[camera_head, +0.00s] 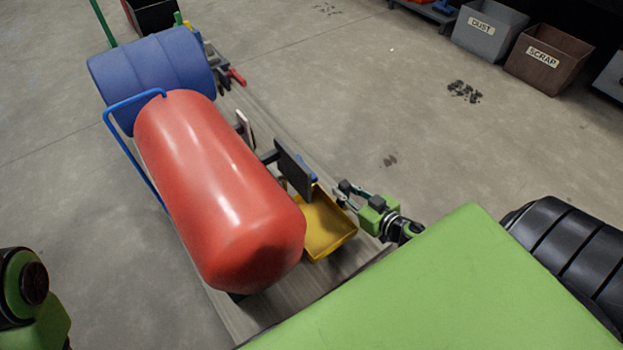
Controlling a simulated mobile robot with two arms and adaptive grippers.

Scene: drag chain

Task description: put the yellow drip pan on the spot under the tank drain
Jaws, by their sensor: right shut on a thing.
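The yellow drip pan (328,228) is a shallow tray beside the near right end of the red tank (215,190). The tank hides part of its left side. My right gripper (341,192) is at the pan's right edge, shut on its rim. The drain and the spot under it cannot be made out, as the tank covers that area. My left gripper is not in view; only a green and black part of my own body shows at the lower left.
A blue drum (155,72) lies behind the tank, with a blue handle bar (135,150) at left. Grey DUST (488,30) and brown SCRAP (547,58) bins stand at the back right. The floor between is mostly clear.

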